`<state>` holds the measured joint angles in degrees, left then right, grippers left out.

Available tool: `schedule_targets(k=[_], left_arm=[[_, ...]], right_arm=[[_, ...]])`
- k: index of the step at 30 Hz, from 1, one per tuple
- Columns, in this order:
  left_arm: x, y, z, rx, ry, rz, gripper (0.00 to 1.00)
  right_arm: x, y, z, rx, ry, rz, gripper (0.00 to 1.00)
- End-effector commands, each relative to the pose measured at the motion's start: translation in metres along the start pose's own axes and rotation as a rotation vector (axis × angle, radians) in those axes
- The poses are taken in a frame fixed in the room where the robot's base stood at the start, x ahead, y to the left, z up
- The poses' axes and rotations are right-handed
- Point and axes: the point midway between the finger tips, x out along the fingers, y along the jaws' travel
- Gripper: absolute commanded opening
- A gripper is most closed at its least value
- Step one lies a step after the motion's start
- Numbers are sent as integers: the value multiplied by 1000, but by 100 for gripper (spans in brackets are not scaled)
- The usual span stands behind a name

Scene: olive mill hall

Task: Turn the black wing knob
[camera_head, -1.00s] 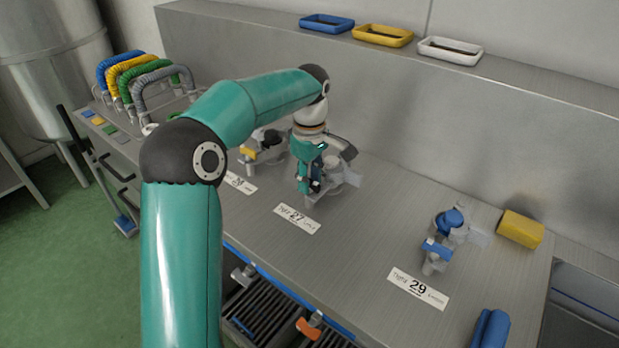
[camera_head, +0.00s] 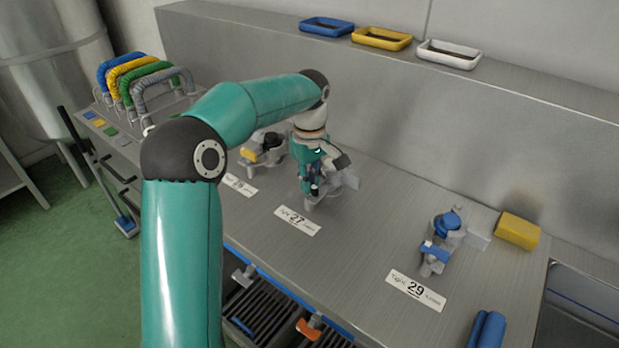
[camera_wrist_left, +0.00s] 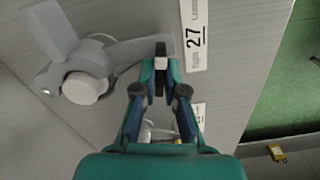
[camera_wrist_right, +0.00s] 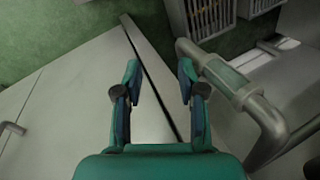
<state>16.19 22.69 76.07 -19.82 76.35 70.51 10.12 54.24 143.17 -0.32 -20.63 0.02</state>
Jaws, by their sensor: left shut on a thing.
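The black wing knob (camera_wrist_left: 160,52) shows in the left wrist view as a small dark piece between the fingertips, at the end of a grey valve body (camera_wrist_left: 125,55) beside the label with 27. My left gripper (camera_wrist_left: 160,68) is shut on the knob. In the head view the left gripper (camera_head: 312,186) points down at the valve behind label 27 (camera_head: 298,221) and hides most of the knob. My right gripper (camera_wrist_right: 160,75) shows only in the right wrist view, open and empty, above a pale surface and green floor.
A valve with blue parts (camera_head: 440,240) stands behind label 29 (camera_head: 416,290), with a yellow block (camera_head: 518,231) beside it. Another valve (camera_head: 262,150) with a yellow part is left of my left gripper. Coloured trays (camera_head: 383,37) line the back ledge. The bench between 27 and 29 is clear.

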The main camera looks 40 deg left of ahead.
Motion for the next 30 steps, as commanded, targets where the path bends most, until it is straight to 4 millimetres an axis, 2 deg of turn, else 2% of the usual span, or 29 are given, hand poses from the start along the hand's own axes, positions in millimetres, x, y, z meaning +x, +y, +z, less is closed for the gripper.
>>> schedule_targets(k=[9, 30], left_arm=[[-3, 1, 0, 291, 1, 4, 0], [-3, 0, -1, 955, 4, 5, 0]], right_arm=[[-17, -6, 0, 0, 0, 0, 40], [-43, -16, 0, 0, 0, 0, 40]])
